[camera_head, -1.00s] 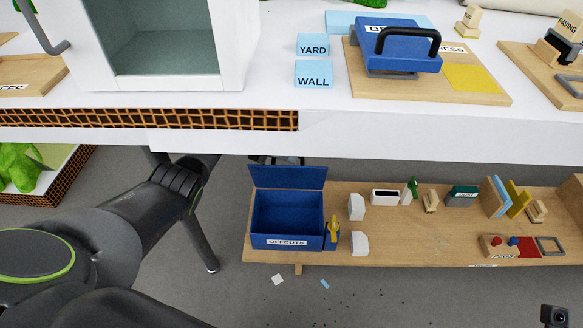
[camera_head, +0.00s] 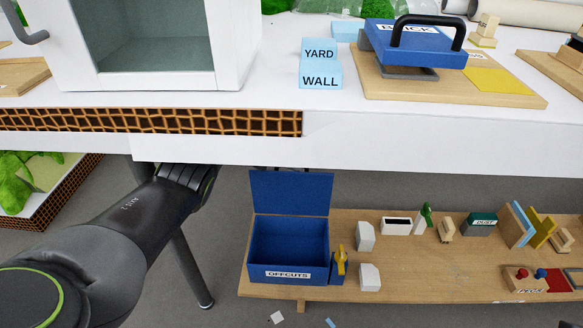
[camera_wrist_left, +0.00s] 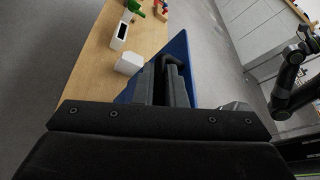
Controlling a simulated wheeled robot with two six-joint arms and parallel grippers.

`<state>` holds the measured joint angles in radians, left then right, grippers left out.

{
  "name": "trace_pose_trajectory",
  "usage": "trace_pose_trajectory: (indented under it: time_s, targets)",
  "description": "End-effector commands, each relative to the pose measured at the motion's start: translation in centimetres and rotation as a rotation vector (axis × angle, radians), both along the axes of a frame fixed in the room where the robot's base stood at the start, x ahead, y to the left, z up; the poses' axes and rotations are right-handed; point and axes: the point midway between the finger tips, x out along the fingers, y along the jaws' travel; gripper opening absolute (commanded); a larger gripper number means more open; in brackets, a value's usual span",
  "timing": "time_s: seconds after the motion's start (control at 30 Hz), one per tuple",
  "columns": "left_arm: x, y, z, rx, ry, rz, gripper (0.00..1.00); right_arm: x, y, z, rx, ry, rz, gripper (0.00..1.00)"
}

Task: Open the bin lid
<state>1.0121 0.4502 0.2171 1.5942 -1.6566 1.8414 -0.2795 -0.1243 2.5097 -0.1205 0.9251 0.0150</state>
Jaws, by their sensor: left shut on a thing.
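The blue bin (camera_head: 291,273) labelled OFFCUTS sits at the left end of a wooden shelf board below the white table. Its blue lid (camera_head: 291,192) stands raised at the back edge, and the bin interior is open to view. My left arm reaches under the table from the left; its gripper is hidden in the head view. In the left wrist view my left gripper (camera_wrist_left: 172,85) is shut on a dark handle (camera_wrist_left: 172,66) on the blue lid (camera_wrist_left: 183,48). No right gripper can be made out.
The table front edge (camera_head: 380,160) hangs close above the lid and arm. Beside the bin are a yellow-handled tool (camera_head: 341,262) and white blocks (camera_head: 368,277). More small items stand along the board (camera_head: 440,279). A table leg (camera_head: 188,265) is left of the bin.

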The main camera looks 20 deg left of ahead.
Motion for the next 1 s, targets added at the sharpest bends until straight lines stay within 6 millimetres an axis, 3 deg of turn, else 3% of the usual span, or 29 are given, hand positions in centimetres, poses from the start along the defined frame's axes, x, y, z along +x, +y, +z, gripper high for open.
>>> trace_pose_trajectory:
  time_s: [0.3,0.33,0.4,0.8,1.0]
  targets:
    - [-0.1,0.0,-0.3,0.003,0.006,-0.001,0.0,0.0,0.0,0.1,0.0,-0.003,0.001,0.36]
    - [-0.1,0.0,-0.3,0.003,0.006,-0.001,0.13,0.0,0.0,0.0,0.001,-0.002,0.001,0.36]
    - [-0.1,0.0,-0.3,0.003,0.006,-0.001,0.2,0.0,0.0,0.0,0.001,-0.001,0.001,0.36]
    - [-0.1,0.0,-0.1,0.002,0.001,-0.001,0.2,0.0,-0.1,-0.1,0.001,0.011,-0.001,0.36]
    - [-0.3,-0.1,0.3,0.011,-0.025,-0.001,0.2,0.0,-0.1,1.3,0.0,0.007,-0.001,0.36]
